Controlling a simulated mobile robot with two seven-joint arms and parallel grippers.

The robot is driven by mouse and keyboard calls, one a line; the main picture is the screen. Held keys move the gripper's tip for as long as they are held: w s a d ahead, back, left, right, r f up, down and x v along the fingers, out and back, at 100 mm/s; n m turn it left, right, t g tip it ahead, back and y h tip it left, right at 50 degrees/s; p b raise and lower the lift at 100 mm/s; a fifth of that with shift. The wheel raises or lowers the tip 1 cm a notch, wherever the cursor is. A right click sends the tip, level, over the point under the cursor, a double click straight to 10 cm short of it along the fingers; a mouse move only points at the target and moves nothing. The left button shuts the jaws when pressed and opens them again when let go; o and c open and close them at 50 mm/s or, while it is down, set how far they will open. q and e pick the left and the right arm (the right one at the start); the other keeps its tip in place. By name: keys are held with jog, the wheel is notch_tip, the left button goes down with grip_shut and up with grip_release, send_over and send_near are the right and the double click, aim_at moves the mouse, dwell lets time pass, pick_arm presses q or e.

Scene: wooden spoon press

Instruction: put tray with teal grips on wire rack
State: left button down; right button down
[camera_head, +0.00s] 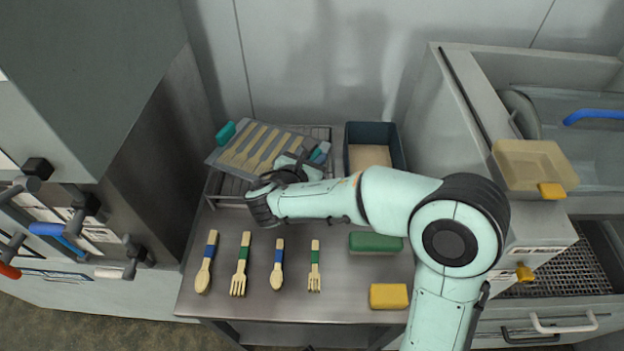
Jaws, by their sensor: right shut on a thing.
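The grey tray (214,156) holds several pale wooden blanks and has a teal grip (225,133) at its left end. Its other teal grip (320,152) shows at the right end, beside my right gripper (313,157). My right gripper is shut on the tray at that right end; the arm and hand hide the contact and the tray's lower right part. The tray is turned askew over the wire rack (226,189), whose bars show in front of and behind it. I cannot tell whether the tray touches the rack. My left gripper is not in view.
A dark blue bin (373,132) stands right of the rack. Wooden spoons and forks with blue or green bands lie along the front of the metal table (335,311). A green block (375,242) and yellow block (389,296) lie on the right. Machines flank the table.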

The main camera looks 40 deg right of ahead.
jog(key=shift+f+b, duration=0.6)
jog(key=shift+f, duration=3)
jog(key=c, duration=1)
grip_release()
jog(key=shift+o, duration=0.2)
jog(key=shift+a+r, duration=0.2)
jog(key=v, duration=1.1)
jog(key=shift+s+a+p, duration=0.2)
jog(key=shift+a+p, duration=0.1)
jog(key=shift+p, duration=0.15)
